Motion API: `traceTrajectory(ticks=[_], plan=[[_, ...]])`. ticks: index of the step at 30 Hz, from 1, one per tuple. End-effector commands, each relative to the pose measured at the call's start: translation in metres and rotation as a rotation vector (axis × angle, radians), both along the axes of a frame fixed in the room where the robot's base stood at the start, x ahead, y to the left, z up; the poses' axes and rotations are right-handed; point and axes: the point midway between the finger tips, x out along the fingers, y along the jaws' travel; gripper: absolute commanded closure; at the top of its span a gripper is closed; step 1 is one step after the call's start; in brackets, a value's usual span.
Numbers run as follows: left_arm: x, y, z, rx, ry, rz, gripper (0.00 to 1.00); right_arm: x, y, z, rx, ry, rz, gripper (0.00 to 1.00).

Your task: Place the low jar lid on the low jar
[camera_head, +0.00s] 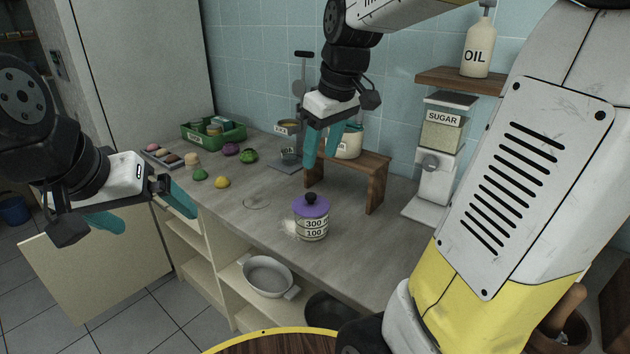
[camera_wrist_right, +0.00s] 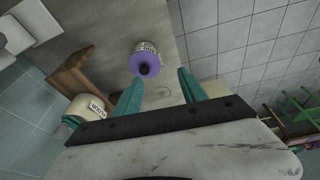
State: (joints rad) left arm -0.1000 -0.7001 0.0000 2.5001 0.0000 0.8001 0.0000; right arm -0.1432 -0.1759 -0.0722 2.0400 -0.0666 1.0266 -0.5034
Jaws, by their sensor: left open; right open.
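The low jar (camera_head: 312,231) is clear with a "300" and "100" label and stands upright on the counter near its front edge. In the right wrist view the lid (camera_wrist_right: 152,56) covers most of the jar (camera_wrist_right: 146,46). My right gripper (camera_head: 323,150) is open and empty, above and behind the jar; its fingertips (camera_wrist_right: 160,88) are apart from the lid. My left gripper (camera_head: 142,211) is open and empty, off the counter's front at the left.
A small wooden shelf (camera_head: 376,161) stands behind the jar, with a sugar dispenser (camera_head: 440,135) to its right. A glass ring-like item (camera_head: 256,202) and white powder (camera_head: 289,228) lie near the jar.

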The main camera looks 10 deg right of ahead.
Motion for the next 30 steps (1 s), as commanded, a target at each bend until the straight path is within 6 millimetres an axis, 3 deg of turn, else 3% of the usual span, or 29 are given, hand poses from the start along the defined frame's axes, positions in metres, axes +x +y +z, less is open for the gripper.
traceTrajectory(ticks=[1, 6, 12, 30], plan=[[0.000, 0.000, 0.000, 0.000, 0.000, 0.000, 0.00, -0.023, 0.001, 0.004, 0.034, -0.037, -0.066, 0.51], [0.000, 0.000, 0.000, 0.000, 0.000, 0.000, 0.00, -0.081, 0.008, 0.001, 0.154, -0.129, -0.291, 0.51], [0.000, 0.000, 0.000, 0.000, 0.000, 0.000, 0.00, -0.119, 0.015, -0.013, 0.249, -0.187, -0.451, 0.51], [0.000, 0.000, 0.000, 0.000, 0.000, 0.000, 0.00, -0.126, 0.016, -0.017, 0.272, -0.198, -0.489, 0.51]])
